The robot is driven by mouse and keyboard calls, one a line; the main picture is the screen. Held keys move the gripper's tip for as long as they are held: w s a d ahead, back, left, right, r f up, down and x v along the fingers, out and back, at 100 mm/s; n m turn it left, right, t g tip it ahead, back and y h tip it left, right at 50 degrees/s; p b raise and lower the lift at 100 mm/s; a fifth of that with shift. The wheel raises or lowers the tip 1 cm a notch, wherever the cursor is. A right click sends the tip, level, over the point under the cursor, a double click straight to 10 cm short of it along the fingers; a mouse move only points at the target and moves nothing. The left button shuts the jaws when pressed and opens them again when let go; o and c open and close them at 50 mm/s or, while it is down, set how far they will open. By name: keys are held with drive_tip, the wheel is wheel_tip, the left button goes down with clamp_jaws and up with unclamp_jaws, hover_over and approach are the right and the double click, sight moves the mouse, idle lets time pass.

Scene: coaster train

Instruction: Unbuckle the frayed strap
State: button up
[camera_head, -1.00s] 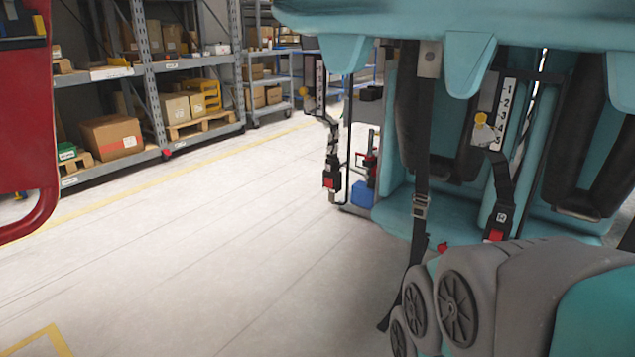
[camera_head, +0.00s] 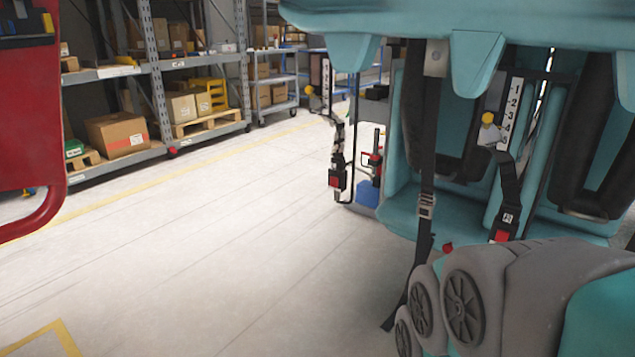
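A teal coaster car seat (camera_head: 400,215) fills the right side. At its left edge a dark strap (camera_head: 338,145) with pale, worn-looking patches runs down to a buckle with a red button (camera_head: 335,181); whether it is frayed is hard to tell at this size. A smoother black strap (camera_head: 509,185) hangs at the right and ends in a buckle with a red button (camera_head: 502,236). Between them a long black strap (camera_head: 426,150) passes through a metal adjuster (camera_head: 427,206), its loose end hanging toward the floor. My gripper is not in view.
A grey and teal car front with wheels (camera_head: 465,308) blocks the lower right. A red panel with a handle (camera_head: 30,110) stands at the left. Shelves with boxes (camera_head: 117,138) line the back. The pale floor (camera_head: 200,260) between is clear.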

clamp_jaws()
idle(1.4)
